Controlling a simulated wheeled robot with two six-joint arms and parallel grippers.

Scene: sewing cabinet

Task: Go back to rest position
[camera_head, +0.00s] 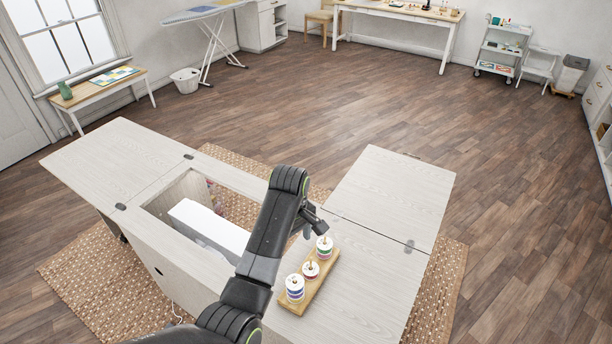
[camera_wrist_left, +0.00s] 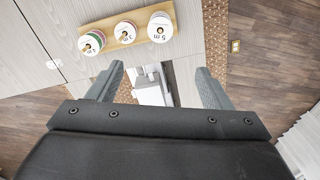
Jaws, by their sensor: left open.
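My left arm reaches in from the bottom of the head view, and its gripper (camera_head: 311,224) hangs above the cabinet top beside the spool stand. In the left wrist view the two fingers (camera_wrist_left: 158,80) are spread apart with nothing held between them. The sewing cabinet (camera_head: 366,290) has its pale wooden leaves spread out. A wooden spool stand (camera_head: 316,284) rests on its top with three pegs of spools (camera_head: 324,247). The white sewing machine (camera_head: 209,227) lies low in the cabinet opening, partly hidden by my arm. My right gripper is not in view.
A woven rug (camera_head: 80,277) lies under the cabinet. The wooden floor (camera_head: 400,110) behind it is broadly clear. A side table (camera_head: 98,88), basket (camera_head: 186,80), ironing board (camera_head: 205,12), long table (camera_head: 400,14) and cart (camera_head: 502,47) stand along the walls.

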